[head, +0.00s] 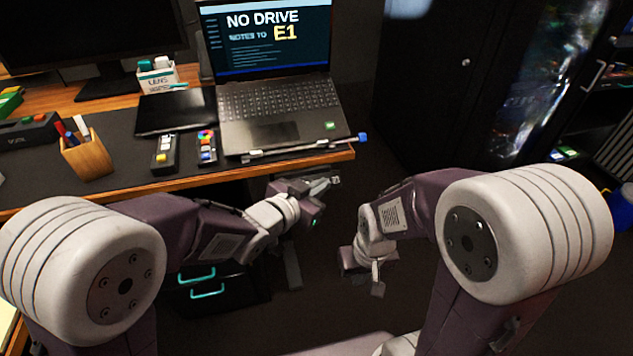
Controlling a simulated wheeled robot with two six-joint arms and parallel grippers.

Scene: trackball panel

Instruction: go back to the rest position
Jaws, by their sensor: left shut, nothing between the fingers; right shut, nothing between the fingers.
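My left gripper (328,183) is in front of the desk's near edge, below the right part of the laptop. It is shut and empty. My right gripper (377,279) hangs lower, over the dark floor to the right of the desk, pointing down. It is shut and empty, and its fingers are small in view. Both grippers are apart from the desk and from each other.
The desk (120,178) holds an open laptop (275,108), a black tablet (176,111), a wooden pen cup (87,155) and small button panels (207,147). A drawer unit (225,290) stands below. A dark cabinet (425,75) stands right. Floor between is clear.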

